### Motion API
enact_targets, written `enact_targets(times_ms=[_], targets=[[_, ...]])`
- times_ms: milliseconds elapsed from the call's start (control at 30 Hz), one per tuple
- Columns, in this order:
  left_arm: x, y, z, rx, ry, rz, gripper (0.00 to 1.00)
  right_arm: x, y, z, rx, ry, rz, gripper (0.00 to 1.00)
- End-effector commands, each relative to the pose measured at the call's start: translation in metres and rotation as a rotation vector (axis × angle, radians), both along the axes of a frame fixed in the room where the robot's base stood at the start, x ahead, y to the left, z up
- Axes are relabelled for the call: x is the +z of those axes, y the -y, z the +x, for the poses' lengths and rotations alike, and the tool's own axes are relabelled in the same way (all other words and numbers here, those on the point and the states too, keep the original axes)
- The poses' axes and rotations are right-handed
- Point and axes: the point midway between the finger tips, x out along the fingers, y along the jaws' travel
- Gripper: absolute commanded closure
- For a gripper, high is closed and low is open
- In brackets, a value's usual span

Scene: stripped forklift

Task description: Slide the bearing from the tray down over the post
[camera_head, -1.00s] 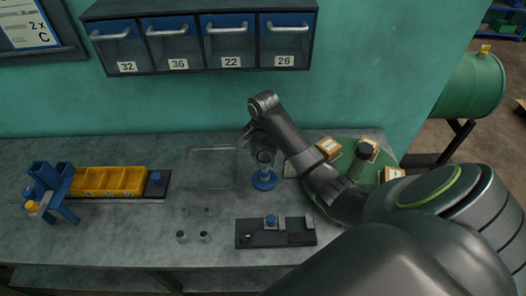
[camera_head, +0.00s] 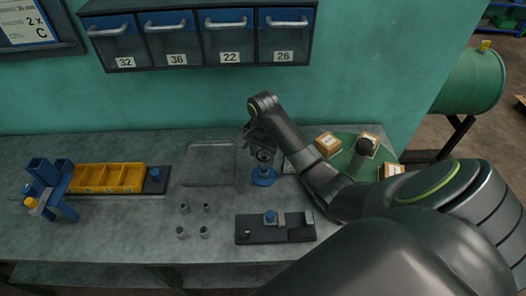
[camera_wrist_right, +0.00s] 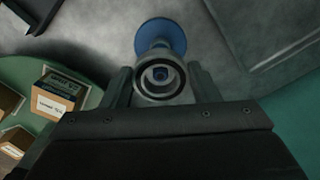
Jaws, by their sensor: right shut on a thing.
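The bearing (camera_wrist_right: 146,88) is a grey ring held between the two fingers of my right gripper (camera_wrist_right: 160,86). Through its hole, in the right wrist view, I see the tip of the post (camera_wrist_right: 160,74), roughly centred. The post's round blue base (camera_wrist_right: 160,36) stands on the bench and also shows in the head view (camera_head: 264,178). In the head view my right gripper (camera_head: 262,152) is directly above this base. How far the bearing sits over the post is hard to tell. The shallow grey tray (camera_head: 209,180) lies empty to the left. My left gripper is out of view.
A dark fixture block (camera_head: 262,238) lies in front of the post. Several small grey cups (camera_head: 203,232) stand left of it. Yellow bins (camera_head: 108,179) sit at the left. A green round table (camera_head: 345,160) with small boxes (camera_head: 327,144) is at the right. Drawers (camera_head: 205,40) hang above.

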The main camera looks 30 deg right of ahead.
Motion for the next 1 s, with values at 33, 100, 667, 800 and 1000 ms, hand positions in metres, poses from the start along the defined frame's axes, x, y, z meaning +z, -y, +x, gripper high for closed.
enact_targets(times_ms=[33,100,667,800,1000], targets=[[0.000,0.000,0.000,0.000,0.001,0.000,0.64,-0.002,0.000,0.000,0.000,0.000,0.000,0.58],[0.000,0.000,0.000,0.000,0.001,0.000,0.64,-0.003,0.000,0.000,0.000,0.000,0.000,0.58],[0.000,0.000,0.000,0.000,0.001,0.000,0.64,-0.004,0.000,0.000,0.000,0.000,-0.001,0.19],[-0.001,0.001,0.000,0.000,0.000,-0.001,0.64,-0.005,0.000,0.000,0.000,-0.001,0.000,0.19],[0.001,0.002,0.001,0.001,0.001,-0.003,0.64,0.009,0.002,0.008,0.004,0.003,-0.002,0.19]])
